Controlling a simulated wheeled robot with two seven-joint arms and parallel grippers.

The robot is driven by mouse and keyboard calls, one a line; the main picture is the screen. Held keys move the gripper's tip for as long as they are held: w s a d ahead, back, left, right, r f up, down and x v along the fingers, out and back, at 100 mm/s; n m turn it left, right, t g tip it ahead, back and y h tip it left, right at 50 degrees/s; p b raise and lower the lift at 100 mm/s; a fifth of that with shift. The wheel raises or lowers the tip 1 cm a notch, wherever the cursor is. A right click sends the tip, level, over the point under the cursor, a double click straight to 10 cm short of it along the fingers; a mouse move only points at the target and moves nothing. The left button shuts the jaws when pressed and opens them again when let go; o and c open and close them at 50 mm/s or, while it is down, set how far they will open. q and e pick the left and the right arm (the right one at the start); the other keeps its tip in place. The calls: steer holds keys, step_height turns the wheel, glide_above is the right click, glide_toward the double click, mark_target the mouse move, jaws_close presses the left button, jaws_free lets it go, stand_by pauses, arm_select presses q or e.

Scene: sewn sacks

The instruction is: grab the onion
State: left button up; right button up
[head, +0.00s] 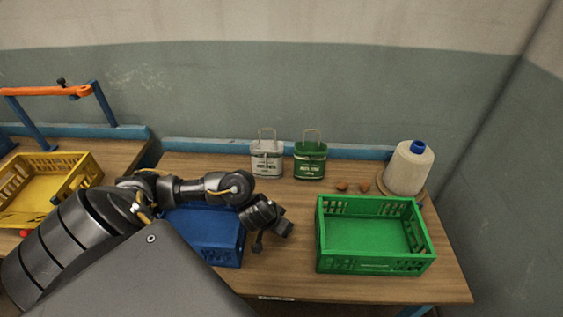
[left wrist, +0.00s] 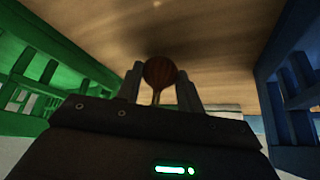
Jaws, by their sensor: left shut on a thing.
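My left gripper (head: 270,236) is over the wooden table between the blue crate (head: 228,251) and the green crate (head: 375,267). In the left wrist view its two fingers (left wrist: 160,90) are shut on a round reddish-brown onion (left wrist: 159,71), which sits between the fingertips. In the head view the held onion cannot be made out. Two small brown round things, one at left (head: 341,186) and one at right (head: 364,187), lie on the table behind the green crate. My right gripper is not in view.
A grey tin (head: 266,160) and a green tin (head: 310,161) stand at the back. A white thread cone (head: 409,168) stands at the back right. A yellow crate (head: 85,172) is on the left table. The green crate looks empty. Bare table (head: 290,270) shows between the crates.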

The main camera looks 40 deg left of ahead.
arm_select(q)
step_height(320, 180, up, 9)
steer(key=p, duration=0.5)
steer(key=shift+f, duration=0.2)
